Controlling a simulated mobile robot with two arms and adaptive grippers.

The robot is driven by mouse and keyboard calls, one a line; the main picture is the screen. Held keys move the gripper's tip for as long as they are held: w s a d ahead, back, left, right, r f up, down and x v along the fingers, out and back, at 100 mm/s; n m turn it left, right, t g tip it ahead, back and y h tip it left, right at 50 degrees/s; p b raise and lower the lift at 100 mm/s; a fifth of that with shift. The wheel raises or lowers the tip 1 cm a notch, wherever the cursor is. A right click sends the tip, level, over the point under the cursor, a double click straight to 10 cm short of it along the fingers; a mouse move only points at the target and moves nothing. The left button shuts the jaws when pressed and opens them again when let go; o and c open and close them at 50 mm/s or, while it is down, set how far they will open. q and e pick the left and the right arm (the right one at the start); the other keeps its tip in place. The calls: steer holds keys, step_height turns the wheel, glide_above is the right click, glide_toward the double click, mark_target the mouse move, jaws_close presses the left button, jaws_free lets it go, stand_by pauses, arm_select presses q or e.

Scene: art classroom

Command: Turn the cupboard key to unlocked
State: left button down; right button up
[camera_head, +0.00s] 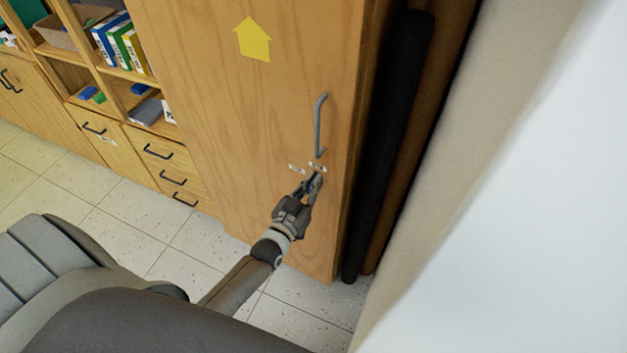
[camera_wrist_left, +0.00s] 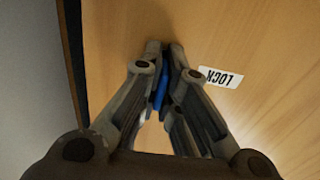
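The tall wooden cupboard door (camera_head: 235,110) has a grey bar handle (camera_head: 319,125) near its right edge. Below the handle are two small white labels, a left one (camera_head: 297,168) and a right one (camera_head: 317,166). My left gripper (camera_head: 312,182) is at the door just below them. In the left wrist view my left gripper (camera_wrist_left: 164,62) has its fingertips closed together around the blue key (camera_wrist_left: 161,88). The fingers hide much of the key and the lock. A label reading LOCK (camera_wrist_left: 220,78) shows upside down beside the fingers. My right gripper is not in view.
A yellow arrow (camera_head: 253,40) is on the upper door. Shelves with books (camera_head: 118,45) and drawers (camera_head: 170,175) stand to the left. A dark upright roll (camera_head: 390,140) and a pale wall (camera_head: 500,170) are close on the right. Tiled floor (camera_head: 310,305) lies below.

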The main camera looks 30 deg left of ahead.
arm_select(q)
steer(key=shift+s+a+f, duration=0.1)
steer(key=shift+f, duration=0.25)
steer(key=c, duration=1.6)
jaws_free()
steer(key=shift+a, duration=0.15)
steer(key=shift+c, duration=0.2)
steer(key=shift+r, duration=0.1)
steer(key=shift+s, duration=0.15)
steer(key=s, duration=1.1)
steer(key=shift+a, duration=0.25)
